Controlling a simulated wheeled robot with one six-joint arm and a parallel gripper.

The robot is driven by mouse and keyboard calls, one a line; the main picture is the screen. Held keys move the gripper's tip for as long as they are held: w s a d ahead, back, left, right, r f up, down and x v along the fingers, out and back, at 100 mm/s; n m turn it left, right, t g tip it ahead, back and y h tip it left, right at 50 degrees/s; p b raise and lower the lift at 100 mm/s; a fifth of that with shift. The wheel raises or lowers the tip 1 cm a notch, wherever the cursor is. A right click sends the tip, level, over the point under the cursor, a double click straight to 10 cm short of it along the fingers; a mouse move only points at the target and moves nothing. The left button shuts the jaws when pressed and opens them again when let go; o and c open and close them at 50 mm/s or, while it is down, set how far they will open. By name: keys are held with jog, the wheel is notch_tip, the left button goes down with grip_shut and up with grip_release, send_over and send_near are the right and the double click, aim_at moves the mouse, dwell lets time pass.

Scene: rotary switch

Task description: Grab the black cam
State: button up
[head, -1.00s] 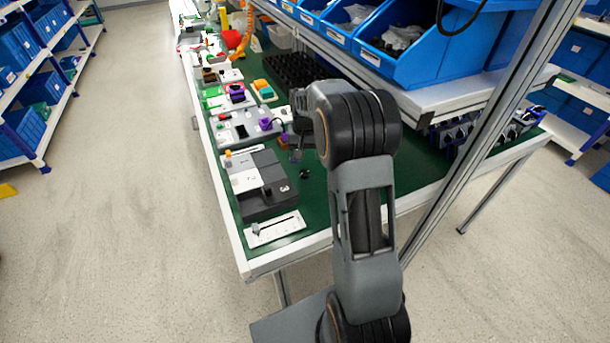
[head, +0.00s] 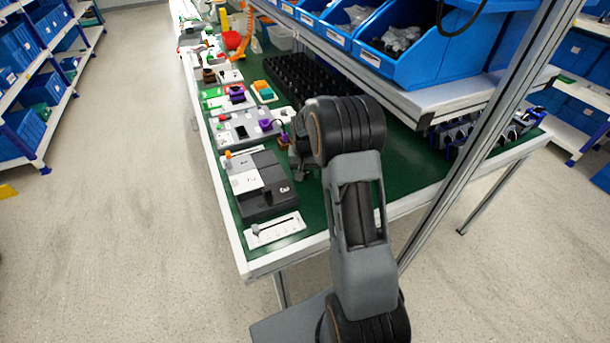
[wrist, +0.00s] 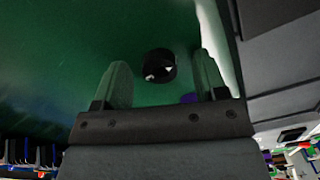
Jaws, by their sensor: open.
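The black cam (wrist: 160,65) is a small dark round piece with light marks, lying on the green table top in the wrist view. My gripper (wrist: 161,74) is open, with one finger on each side of the cam in that picture. The cam appears between the fingers and I see no contact; how far it is below the fingertips is hard to tell. In the head view my gripper (head: 300,172) is low over the green table, right of the grey box marked 3, and the cam is hidden behind my arm or gripper.
The dark grey box (head: 266,200) and a white slider plate (head: 274,231) are left of my gripper. A purple-topped part (head: 283,138) stands just beyond it. A shelf with blue bins (head: 420,50) overhangs the right side. Bare green table (head: 410,180) lies to the right.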

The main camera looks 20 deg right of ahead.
jog(key=shift+c, duration=0.3)
jog(key=c, duration=0.9)
jog(key=shift+r, duration=0.1)
jog(key=shift+c, duration=0.2)
